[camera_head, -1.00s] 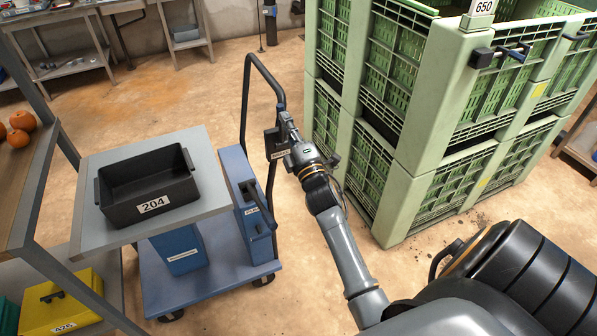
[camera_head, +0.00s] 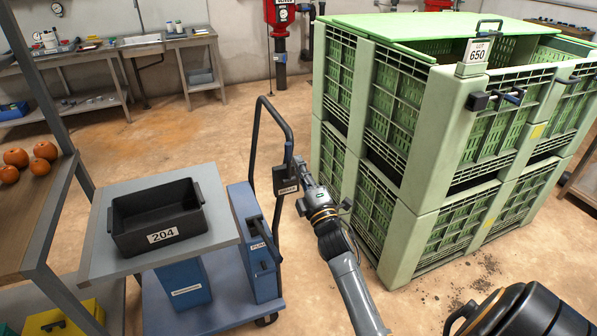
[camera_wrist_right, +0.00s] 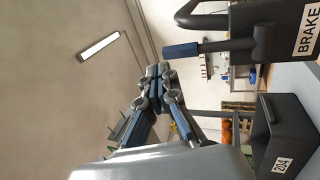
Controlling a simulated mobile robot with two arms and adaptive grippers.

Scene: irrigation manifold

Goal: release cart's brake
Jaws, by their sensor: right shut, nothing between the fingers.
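The cart (camera_head: 190,312) has a blue deck and a tall black push handle (camera_head: 254,140). A dark brake box (camera_head: 286,181) sits on the handle's right post. In the right wrist view this box (camera_wrist_right: 238,46) carries a BRAKE label, and a lever with a blue grip (camera_wrist_right: 181,50) sticks out from it. My right gripper (camera_head: 299,163) is beside the brake box. In the wrist view its fingertips (camera_wrist_right: 158,76) are together and empty, just below the end of the blue grip; a small gap seems to show, but contact is hard to judge. My left gripper is not in view.
Stacked green crates (camera_head: 395,160) labelled 650 stand close to the right of my right arm. A black bin (camera_head: 160,215) marked 204 rests on a grey tabletop (camera_head: 215,190) at the cart's left. A shelf with pumpkins (camera_head: 40,205) is at far left. Open floor lies behind the cart.

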